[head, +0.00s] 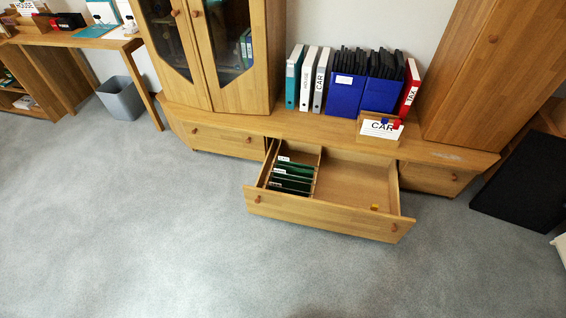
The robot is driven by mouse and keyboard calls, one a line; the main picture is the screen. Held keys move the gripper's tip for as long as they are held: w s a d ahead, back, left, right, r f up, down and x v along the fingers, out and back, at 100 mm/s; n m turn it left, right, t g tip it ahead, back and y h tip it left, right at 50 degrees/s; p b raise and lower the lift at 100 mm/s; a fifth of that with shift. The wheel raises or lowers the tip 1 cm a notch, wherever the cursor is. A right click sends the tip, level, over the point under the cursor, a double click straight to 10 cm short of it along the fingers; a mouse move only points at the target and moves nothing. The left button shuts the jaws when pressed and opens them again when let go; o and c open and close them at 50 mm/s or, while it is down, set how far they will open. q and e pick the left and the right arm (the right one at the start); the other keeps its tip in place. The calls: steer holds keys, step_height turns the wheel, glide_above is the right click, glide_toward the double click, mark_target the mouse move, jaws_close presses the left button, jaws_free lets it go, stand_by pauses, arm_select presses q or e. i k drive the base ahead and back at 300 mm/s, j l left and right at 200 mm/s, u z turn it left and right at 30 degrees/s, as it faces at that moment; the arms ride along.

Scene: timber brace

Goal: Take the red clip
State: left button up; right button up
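A small red clip (396,125) sits at the top right edge of a white card marked "CAR" (379,131). A small blue clip (385,121) is just to its left on the same card. The card leans on a wooden holder on the low cabinet top, in front of the blue boxes. Neither of my grippers shows in the head view.
The middle drawer (328,216) is pulled out, with green folders (290,178) at its left and a small yellow item (374,207) at its right. Binders and blue boxes (345,95) stand behind the card. A grey bin (121,99) is at left. The carpet in front is clear.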

mark_target(397, 123)
steer(key=i+l+u, duration=0.1)
steer(key=l+u, duration=0.15)
steer(key=l, duration=0.35)
steer(key=i+l+u, duration=0.2)
steer(key=l, duration=0.35)
steer(key=k+l+u, duration=0.1)
steer(key=l+u, duration=0.15)
steer(key=l, duration=0.35)
steer(key=l+u, duration=0.25)
steer(key=l, duration=0.35)
steer(key=k+l+u, duration=0.2)
steer(key=l, duration=0.4)
steer(key=l+u, duration=0.25)
steer(key=l, duration=0.35)
steer(key=k, duration=0.05)
